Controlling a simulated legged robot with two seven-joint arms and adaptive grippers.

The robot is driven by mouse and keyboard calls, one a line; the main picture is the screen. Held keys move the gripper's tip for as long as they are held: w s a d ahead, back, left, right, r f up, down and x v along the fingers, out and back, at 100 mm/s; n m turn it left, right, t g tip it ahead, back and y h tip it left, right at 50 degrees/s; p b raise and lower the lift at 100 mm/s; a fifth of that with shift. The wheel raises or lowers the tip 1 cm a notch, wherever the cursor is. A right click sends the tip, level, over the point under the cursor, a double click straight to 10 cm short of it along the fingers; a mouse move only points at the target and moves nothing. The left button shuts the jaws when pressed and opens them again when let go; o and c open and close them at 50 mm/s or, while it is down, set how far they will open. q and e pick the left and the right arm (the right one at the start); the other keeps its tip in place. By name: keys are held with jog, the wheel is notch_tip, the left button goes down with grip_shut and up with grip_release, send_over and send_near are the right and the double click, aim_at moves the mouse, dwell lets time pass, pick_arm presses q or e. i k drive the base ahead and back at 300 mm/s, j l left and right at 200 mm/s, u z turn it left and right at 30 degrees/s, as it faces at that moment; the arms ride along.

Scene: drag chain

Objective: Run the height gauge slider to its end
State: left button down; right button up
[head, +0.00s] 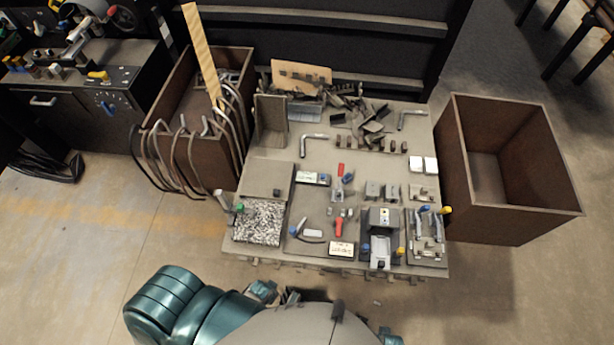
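A speckled plate (257,224) lies at the front left corner of the table. A short grey post (222,200) and a small green part (239,208) stand at its left back edge. They may belong to the height gauge; its slider is too small to make out. My teal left arm is folded at the bottom left. Small grey mechanical parts (263,291) beside it, short of the table's front edge, may be my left gripper; its fingers are not clear. They are apart from the plate. My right gripper is not in view.
The table (265,150) is crowded with small fixtures, blocks, hex keys and a red-handled tool (339,227). A brown bin (510,170) stands at its right, mostly empty. Another brown bin (205,150) with hoses over its rim stands at the left. A dark workbench is behind left.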

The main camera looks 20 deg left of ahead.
aim_at(240, 209)
jog(key=u, duration=0.5)
jog(key=j+u, duration=0.15)
jog(key=u, duration=0.85)
jog(key=i+j, duration=0.05)
